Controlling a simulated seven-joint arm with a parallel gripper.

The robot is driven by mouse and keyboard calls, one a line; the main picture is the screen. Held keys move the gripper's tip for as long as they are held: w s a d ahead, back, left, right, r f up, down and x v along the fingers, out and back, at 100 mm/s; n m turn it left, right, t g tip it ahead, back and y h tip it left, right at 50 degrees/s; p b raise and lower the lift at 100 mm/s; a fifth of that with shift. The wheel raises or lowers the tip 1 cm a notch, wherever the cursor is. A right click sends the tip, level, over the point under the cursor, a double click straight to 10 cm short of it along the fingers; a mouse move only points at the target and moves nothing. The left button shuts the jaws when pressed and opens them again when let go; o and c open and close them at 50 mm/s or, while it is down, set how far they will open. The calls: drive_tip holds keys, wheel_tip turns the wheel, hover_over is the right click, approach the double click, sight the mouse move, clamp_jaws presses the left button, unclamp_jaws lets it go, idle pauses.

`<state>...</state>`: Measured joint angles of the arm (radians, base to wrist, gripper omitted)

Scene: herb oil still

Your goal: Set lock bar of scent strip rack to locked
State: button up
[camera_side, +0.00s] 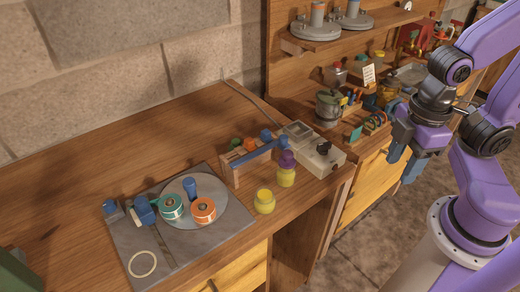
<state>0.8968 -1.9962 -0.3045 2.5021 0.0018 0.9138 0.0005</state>
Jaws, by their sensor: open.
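The likely scent strip rack (229,170) is a small wooden frame near the middle of the worktop. A blue bar (252,153), likely its lock bar, slants across the top of the rack, higher at its right end. I cannot tell from this view whether it is locked. Green, orange and blue tops show behind the bar. My gripper (405,168) is at the right, in the air beyond the worktop's right edge, pointing down. Its blue fingers are apart with nothing between them. It is well away from the rack and touches nothing.
A yellow jar (265,202) and a purple-topped jar (286,170) stand just in front and right of the rack. A grey box (320,150) with a black knob sits to the right. A grey board (125,235) with spools lies left. The back-left worktop is clear.

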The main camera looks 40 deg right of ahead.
drive_tip(key=shift+o, duration=0.3)
wheel_tip(320, 180, up, 10)
drive_tip(key=m, duration=1)
hover_over(284, 137)
wheel_tip(284, 137, down, 17)
drive_tip(key=shift+f, duration=0.15)
clamp_jaws()
